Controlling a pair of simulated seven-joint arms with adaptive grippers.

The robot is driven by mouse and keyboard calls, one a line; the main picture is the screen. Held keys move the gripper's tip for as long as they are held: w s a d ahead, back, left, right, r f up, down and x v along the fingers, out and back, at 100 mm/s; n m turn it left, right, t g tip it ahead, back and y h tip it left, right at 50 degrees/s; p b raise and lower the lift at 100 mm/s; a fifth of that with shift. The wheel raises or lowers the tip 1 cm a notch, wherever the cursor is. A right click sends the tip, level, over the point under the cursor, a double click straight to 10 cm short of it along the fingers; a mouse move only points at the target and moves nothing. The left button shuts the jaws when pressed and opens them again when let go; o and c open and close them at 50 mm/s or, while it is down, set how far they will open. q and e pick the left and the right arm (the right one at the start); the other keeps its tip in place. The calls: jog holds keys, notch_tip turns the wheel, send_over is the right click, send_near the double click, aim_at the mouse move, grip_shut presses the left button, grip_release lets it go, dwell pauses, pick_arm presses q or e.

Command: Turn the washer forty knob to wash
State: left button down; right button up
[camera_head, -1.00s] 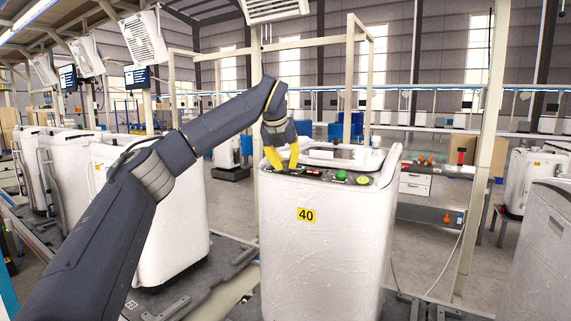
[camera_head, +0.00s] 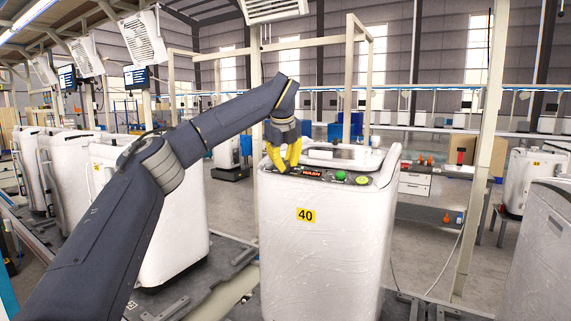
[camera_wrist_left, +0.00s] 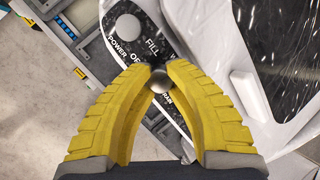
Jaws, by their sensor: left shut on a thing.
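The white washer (camera_head: 325,240) with a yellow "40" label (camera_head: 306,215) stands upright in the middle of the head view. My yellow left gripper (camera_head: 281,168) reaches down onto the left end of its dark control panel (camera_head: 325,178). In the left wrist view the gripper (camera_wrist_left: 159,78) is shut on a small round grey knob (camera_wrist_left: 159,83), one fingertip on each side. Lettering around the knob includes POWER, FILL and part of OFF; the rest is partly hidden by the fingers. A small display (camera_head: 312,173) on the panel shows red letters that look like WASH. My right gripper is not in view.
Another white washer (camera_head: 170,225) stands to the left. A frame post (camera_head: 478,150) rises at the right. The space above the lid is clear.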

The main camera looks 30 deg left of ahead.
pick_arm(q)
jog(key=shift+a+r, duration=0.1)
jog(key=shift+a, duration=0.1)
jog(key=c, duration=1.4)
grip_release()
jog(key=shift+s+a, duration=0.1)
jog(key=v, duration=1.2)
jog(key=shift+d, duration=0.25)
